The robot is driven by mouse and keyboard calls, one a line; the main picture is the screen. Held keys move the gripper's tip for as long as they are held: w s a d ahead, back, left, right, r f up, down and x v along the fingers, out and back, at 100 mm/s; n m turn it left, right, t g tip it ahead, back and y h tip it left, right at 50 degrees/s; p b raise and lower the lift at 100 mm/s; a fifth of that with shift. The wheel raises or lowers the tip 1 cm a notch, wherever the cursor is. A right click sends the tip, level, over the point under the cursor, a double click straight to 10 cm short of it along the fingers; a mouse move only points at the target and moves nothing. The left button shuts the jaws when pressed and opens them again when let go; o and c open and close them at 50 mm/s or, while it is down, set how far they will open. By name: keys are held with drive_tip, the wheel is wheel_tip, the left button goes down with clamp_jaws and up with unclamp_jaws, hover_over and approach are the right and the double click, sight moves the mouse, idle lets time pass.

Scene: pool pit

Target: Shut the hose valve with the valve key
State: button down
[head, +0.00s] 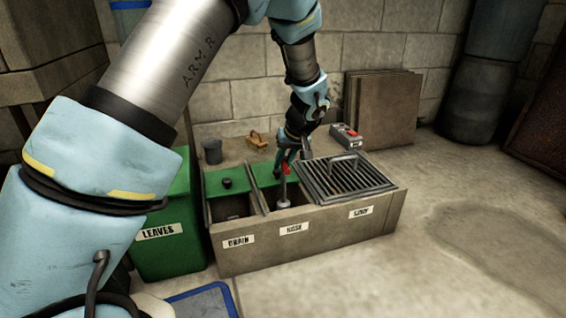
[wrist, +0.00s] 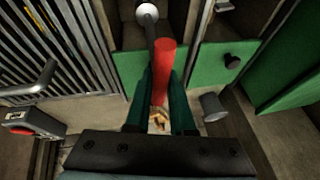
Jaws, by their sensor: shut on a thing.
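My gripper (head: 285,163) is over the middle compartment, labelled HOSE (head: 293,229), of a low pit box. Its dark green fingers (wrist: 161,95) are shut on the red handle of the valve key (wrist: 164,62), which also shows as a small red part in the head view (head: 286,169). A grey shaft runs from the key down into the HOSE compartment. At its far end in the wrist view is a round silver piece (wrist: 147,13). The hose valve is not clearly visible, and I cannot tell whether the key sits on it.
A barred grate (head: 345,178) with a handle covers the right compartment, labelled SUMP. The left compartment, labelled DRAIN (head: 238,242), is open, with a green lid (head: 229,184) behind. A grey cup (head: 212,152) and a grey-red box (head: 346,137) stand behind. A green LEAVES bin (head: 165,255) is left.

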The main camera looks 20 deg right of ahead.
drive_tip(key=shift+f, duration=0.45)
idle(0.3)
